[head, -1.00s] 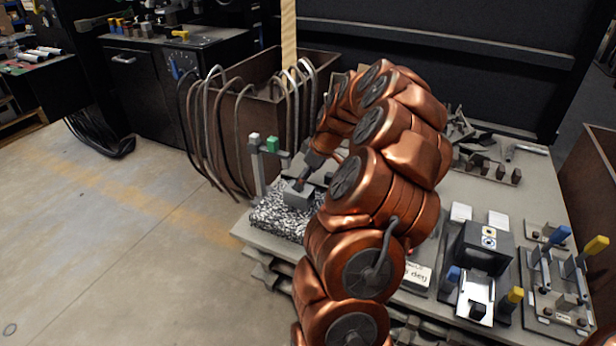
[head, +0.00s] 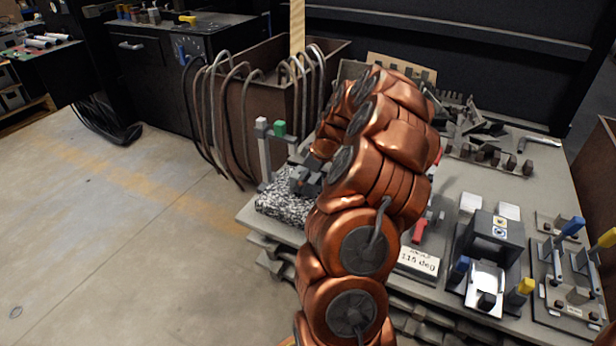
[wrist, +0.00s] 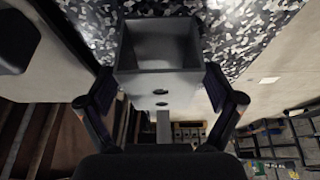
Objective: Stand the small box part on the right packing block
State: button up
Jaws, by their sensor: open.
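A black-and-white speckled packing block (head: 284,203) lies at the table's left edge in the head view, and a speckled surface (wrist: 255,30) shows behind the box part in the wrist view. My gripper is over that block in the head view. My arm hides the area right of it, and no second block shows.
A post with white and green tops (head: 263,150) stands close behind the speckled block. A brown bin (head: 262,100) with hanging cables is behind it. A black fixture (head: 490,245) and blue and yellow clamps (head: 570,228) occupy the table's right side.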

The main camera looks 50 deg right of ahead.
jog(key=c, duration=1.5)
jog(key=shift+r, duration=0.1)
jog(key=shift+r, duration=0.1)
jog(key=shift+r, duration=0.4)
jog(key=shift+s, duration=0.25)
jog(key=shift+s+d+b, duration=0.2)
jog(key=shift+s+d, duration=0.05)
jog(key=shift+s, duration=0.55)
jog(key=shift+s+d+b, duration=0.15)
jog(key=shift+s+d, duration=0.1)
jog(key=shift+s, duration=0.55)
jog(key=shift+s+d+b, duration=0.2)
jog(key=shift+s+d, duration=0.05)
jog(key=shift+s, duration=0.55)
jog(key=shift+r, duration=0.2)
